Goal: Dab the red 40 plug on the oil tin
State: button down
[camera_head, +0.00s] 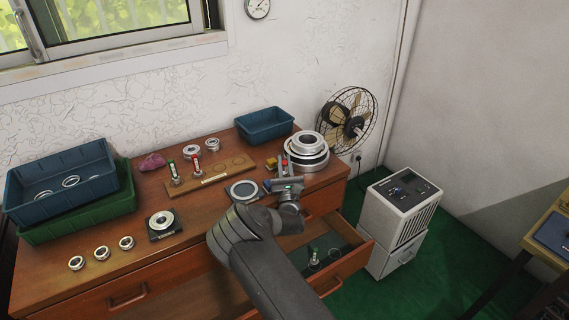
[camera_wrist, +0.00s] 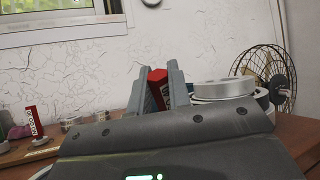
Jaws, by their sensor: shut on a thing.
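My gripper (camera_head: 286,168) is at the right part of the bench, in front of the stacked steel rings. It is shut on a red plug (camera_wrist: 157,88), whose red handle shows between the fingers in the wrist view. Its lower end is hidden by my gripper, and I cannot read a number on it.
Stacked steel rings (camera_head: 306,152) stand behind my gripper. A blue bin (camera_head: 264,125) is at the back, and stacked bins (camera_head: 62,184) are at the left. Several small rings (camera_head: 102,253) lie at the front left. A drawer (camera_head: 345,266) is open below my arm.

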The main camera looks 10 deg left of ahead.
jog(key=shift+f, duration=0.85)
dwell(1.6)
jog(key=shift+r, duration=0.1)
jog(key=shift+r, duration=3.45)
